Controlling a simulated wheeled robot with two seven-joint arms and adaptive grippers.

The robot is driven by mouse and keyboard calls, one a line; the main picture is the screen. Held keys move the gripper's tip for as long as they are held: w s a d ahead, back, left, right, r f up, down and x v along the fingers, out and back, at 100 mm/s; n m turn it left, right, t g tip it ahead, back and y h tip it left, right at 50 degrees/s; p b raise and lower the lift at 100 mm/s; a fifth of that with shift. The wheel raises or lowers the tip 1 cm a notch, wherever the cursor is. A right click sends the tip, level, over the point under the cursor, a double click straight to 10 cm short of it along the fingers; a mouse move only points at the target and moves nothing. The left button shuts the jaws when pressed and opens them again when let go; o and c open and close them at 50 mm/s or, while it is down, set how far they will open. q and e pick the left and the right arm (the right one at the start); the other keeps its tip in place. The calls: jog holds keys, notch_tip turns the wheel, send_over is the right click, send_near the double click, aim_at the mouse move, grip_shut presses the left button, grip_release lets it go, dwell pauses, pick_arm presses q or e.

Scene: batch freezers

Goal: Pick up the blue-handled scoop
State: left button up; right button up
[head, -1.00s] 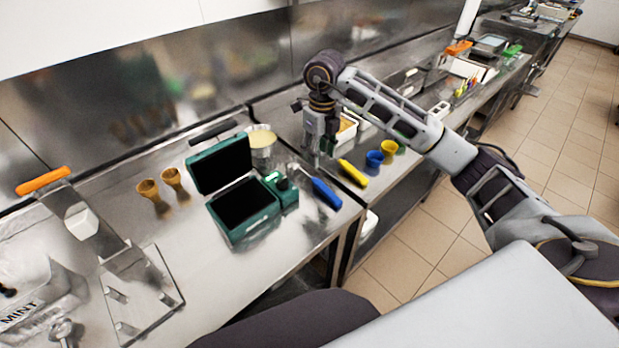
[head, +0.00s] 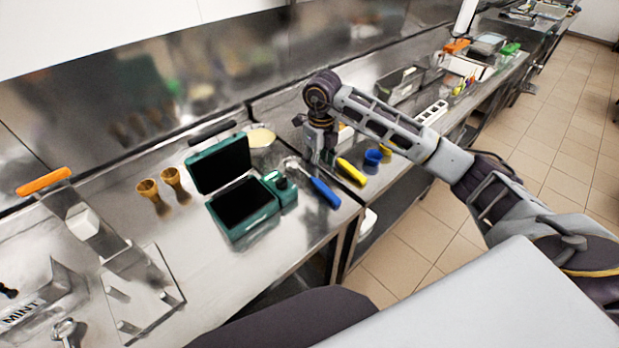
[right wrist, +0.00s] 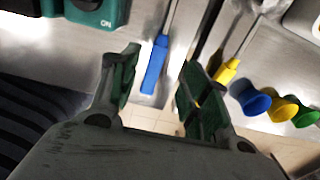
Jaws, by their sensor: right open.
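The blue-handled scoop (head: 325,193) lies on the steel counter just right of the green case, its blue handle toward the counter's front edge. In the right wrist view its blue handle (right wrist: 154,68) shows between my open fingers, farther off and not touched. My right gripper (head: 318,158) points down above the counter, close to the scoop's metal end in the head view. It also shows in the right wrist view (right wrist: 155,85), open and empty. The scoop's far end is partly hidden near the gripper. My left gripper is not in view.
A yellow-handled tool (head: 352,172) lies just right of the scoop, beyond a gap between counters. A blue cup (head: 372,157) stands past it. The open green case (head: 243,205) and a green device (head: 282,187) stand left of the scoop.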

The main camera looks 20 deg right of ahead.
aim_at(318, 181)
jog(key=shift+f, duration=1.9)
jog(key=shift+f+p, duration=0.1)
jog(key=shift+p, duration=0.2)
jog(key=shift+a+f+p, duration=0.1)
jog(key=shift+f+p, duration=0.3)
jog(key=shift+f, duration=0.5)
jog(key=shift+f+p, duration=0.35)
jog(key=shift+f, duration=1.25)
grip_shut()
jog(key=shift+w+r, duration=0.1)
jog(key=shift+r, duration=0.05)
